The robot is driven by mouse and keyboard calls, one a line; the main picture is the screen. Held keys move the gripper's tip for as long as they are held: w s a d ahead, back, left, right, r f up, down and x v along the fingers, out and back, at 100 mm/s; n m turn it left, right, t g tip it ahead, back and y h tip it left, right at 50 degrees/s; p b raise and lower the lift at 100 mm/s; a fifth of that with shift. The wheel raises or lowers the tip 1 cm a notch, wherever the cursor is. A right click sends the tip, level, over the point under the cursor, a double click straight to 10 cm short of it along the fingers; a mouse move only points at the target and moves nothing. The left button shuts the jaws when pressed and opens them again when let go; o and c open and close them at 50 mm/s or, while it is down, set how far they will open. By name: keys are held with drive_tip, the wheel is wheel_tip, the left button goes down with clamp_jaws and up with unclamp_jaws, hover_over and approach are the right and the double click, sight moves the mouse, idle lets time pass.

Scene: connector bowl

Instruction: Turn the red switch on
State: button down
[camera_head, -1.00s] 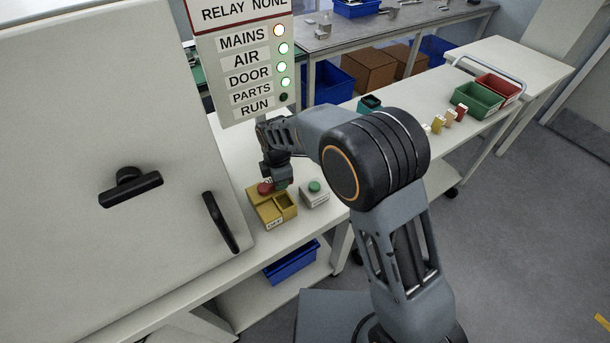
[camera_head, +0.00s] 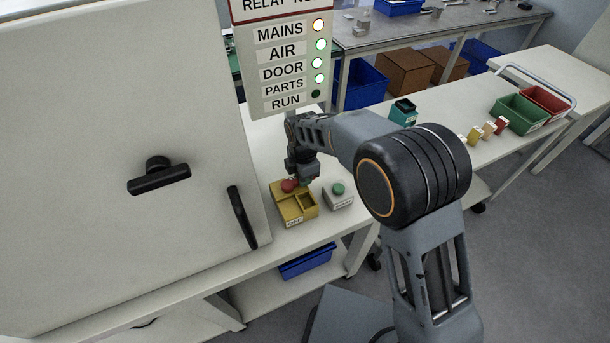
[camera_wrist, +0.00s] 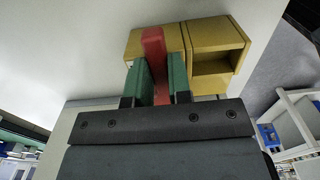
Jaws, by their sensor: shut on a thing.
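The red switch (camera_head: 288,186) is on the yellow box (camera_head: 297,216) on the white bench. In the wrist view the red switch (camera_wrist: 153,42) runs down between the two green finger pads, with the yellow box (camera_wrist: 222,32) and its open compartment behind. My gripper (camera_head: 301,180) is low over the box. In the wrist view my gripper (camera_wrist: 160,82) is shut on the red switch, one pad on each side. The fingers hide part of the switch in both views.
A grey box with a green button (camera_head: 338,188) stands just right of the yellow box. A sign panel (camera_head: 285,70) with lamps stands behind my gripper; RUN's lamp is dark, the other lamps lit. A large white cabinet (camera_head: 90,120) with black handles is at left.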

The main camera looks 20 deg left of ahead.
drive_tip(key=c, duration=1.2)
unclamp_jaws()
drive_tip(key=shift+a, duration=0.1)
drive_tip(key=shift+c, duration=0.2)
drive_tip(key=shift+o, duration=1)
wheel_tip(320, 180, up, 14)
drive_tip(key=shift+f, duration=0.1)
